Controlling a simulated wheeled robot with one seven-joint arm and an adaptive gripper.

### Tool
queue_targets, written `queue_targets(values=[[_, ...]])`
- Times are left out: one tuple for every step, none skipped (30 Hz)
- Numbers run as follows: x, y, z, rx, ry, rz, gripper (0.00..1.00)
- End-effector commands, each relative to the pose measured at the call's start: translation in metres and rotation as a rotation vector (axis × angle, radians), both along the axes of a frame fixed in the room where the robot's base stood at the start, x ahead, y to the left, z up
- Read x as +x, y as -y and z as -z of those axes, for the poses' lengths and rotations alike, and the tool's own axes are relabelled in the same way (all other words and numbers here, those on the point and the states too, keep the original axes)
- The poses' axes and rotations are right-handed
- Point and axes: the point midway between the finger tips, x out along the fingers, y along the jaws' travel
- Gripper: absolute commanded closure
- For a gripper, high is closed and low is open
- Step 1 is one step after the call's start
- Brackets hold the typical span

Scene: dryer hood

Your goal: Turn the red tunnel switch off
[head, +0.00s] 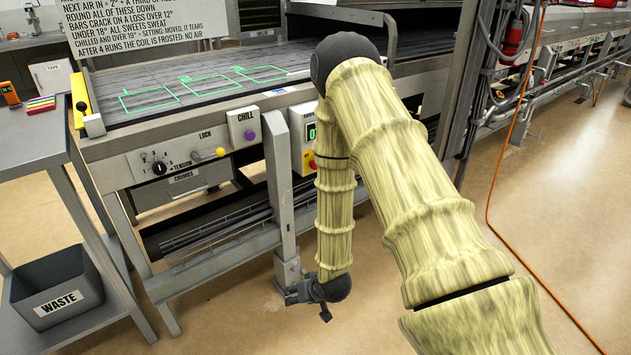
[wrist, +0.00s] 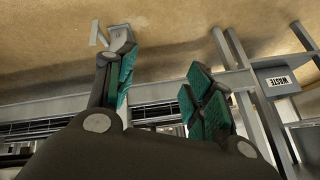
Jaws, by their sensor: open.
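My gripper (head: 306,294) hangs low, well below the box, beside the foot of a grey post. In the wrist view my gripper (wrist: 165,88) has its two green-padded fingers spread apart with nothing between them. No red switch shows in the wrist view.
The grey post (head: 280,185) stands close left of my arm. A WASTE bin (head: 58,287) stands left. An orange cable (head: 530,265) crosses the floor.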

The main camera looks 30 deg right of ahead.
Motion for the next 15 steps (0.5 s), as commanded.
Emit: queue_targets(values=[[0.023,0.011,0.009,0.015,0.049,0.020,0.47],[0.036,0.017,0.007,0.025,0.077,0.028,0.47],[0.052,0.025,0.003,0.039,0.112,0.043,0.47],[0.065,0.031,0.001,0.049,0.140,0.050,0.47],[0.076,0.038,-0.002,0.059,0.166,0.062,0.47],[0.091,0.047,-0.006,0.072,0.202,0.074,0.47],[0.102,0.054,-0.010,0.082,0.229,0.082,0.47],[0.112,0.061,-0.014,0.093,0.255,0.091,0.47],[0.125,0.071,-0.019,0.105,0.290,0.101,0.47],[0.135,0.078,-0.023,0.117,0.315,0.110,0.47],[0.144,0.085,-0.027,0.126,0.341,0.117,0.47],[0.156,0.095,-0.034,0.141,0.375,0.128,0.47],[0.164,0.103,-0.038,0.150,0.401,0.133,0.47],[0.172,0.111,-0.043,0.161,0.426,0.140,0.47],[0.182,0.122,-0.050,0.174,0.460,0.149,0.47]])
